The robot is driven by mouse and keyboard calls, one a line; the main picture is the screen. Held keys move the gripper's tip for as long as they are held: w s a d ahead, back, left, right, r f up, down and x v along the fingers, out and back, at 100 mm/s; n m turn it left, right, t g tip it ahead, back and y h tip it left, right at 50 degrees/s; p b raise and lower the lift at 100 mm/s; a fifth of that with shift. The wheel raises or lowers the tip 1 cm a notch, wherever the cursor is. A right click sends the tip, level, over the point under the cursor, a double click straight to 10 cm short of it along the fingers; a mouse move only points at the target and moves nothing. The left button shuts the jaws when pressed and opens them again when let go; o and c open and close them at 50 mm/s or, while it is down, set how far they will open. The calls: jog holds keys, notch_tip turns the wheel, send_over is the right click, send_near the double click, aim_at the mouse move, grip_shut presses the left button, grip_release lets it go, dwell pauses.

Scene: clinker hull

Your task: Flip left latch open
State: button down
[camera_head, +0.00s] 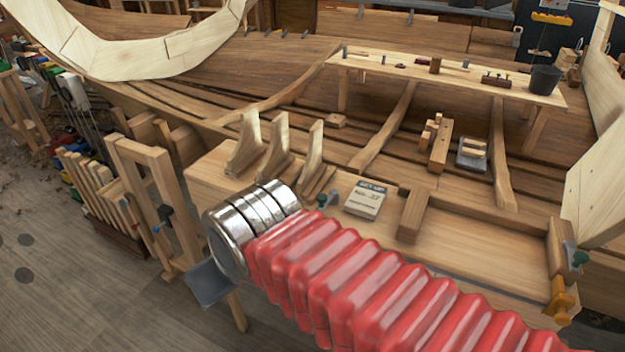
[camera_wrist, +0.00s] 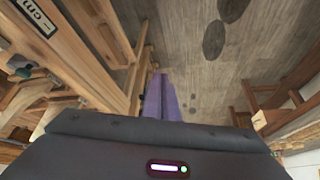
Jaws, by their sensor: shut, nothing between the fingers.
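A small green-knobbed fitting (camera_head: 322,200) sits on the bench beside the white card, just past my arm's chrome end; I cannot tell whether it is the left latch or how it is set. My gripper shows in the head view as a grey plate (camera_head: 210,283) beyond the bench's left end, mostly hidden by my arm. In the wrist view its purple-grey fingers (camera_wrist: 162,98) are together and empty, pointing over the floor.
The wooden bench (camera_head: 490,262) runs across the front, with a white card (camera_head: 366,199) and upright wooden brackets (camera_head: 277,150). A wooden frame (camera_head: 150,200) stands at left, near my gripper. A plank with a dark bucket (camera_head: 544,79) lies behind. Open floor (camera_head: 70,290) is at lower left.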

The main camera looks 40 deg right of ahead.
notch_tip(320, 180, up, 9)
jog(key=m+g, duration=0.2)
jog(key=m, duration=0.1)
send_over(328, 196)
jog(key=a, duration=0.3)
jog(key=shift+w+r+h, duration=0.15)
jog(key=shift+w+h, duration=0.25)
jog(key=x, duration=1)
jog(key=shift+w, duration=0.1)
jog(key=shift+s+a+f, duration=0.15)
jog(key=shift+s+a, duration=0.05)
jog(key=shift+s, duration=0.75)
jog(key=shift+s+a+f, duration=0.1)
jog(key=shift+s+a, duration=0.15)
jog(key=shift+s, duration=0.7)
